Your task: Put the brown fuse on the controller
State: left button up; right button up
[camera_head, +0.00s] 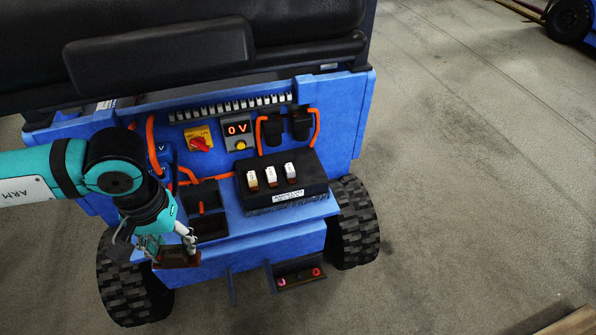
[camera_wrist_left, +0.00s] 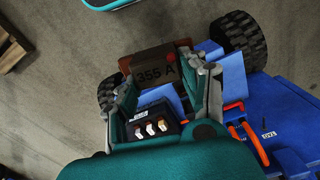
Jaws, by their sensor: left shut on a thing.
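The brown fuse (camera_head: 178,261) is a flat dark-brown block held in my left gripper (camera_head: 170,246), in front of the blue machine's ledge. In the left wrist view the fuse (camera_wrist_left: 153,68) shows "355 A" and a red spot, between the fingers of my left gripper (camera_wrist_left: 155,84). A black box (camera_head: 287,182) with three small white-topped parts and a label, seemingly the controller, sits on the ledge to the right of the gripper. It also shows in the left wrist view (camera_wrist_left: 136,115). My right gripper is not in view.
Black open compartments (camera_head: 210,228) lie just behind the fuse. A dark tray (camera_head: 300,280) with two reddish ends sits below the ledge.

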aim_at(299, 173)
jog(key=i+l+u, duration=0.1)
jog(key=l, duration=0.4)
jog(key=i+l+u, duration=0.1)
jog(key=l, duration=0.4)
jog(key=i+l+u, duration=0.1)
jog(key=l, duration=0.4)
jog(key=i+l+u, duration=0.1)
jog(key=l, duration=0.4)
jog(key=i+l, duration=0.1)
jog(key=i, duration=0.45)
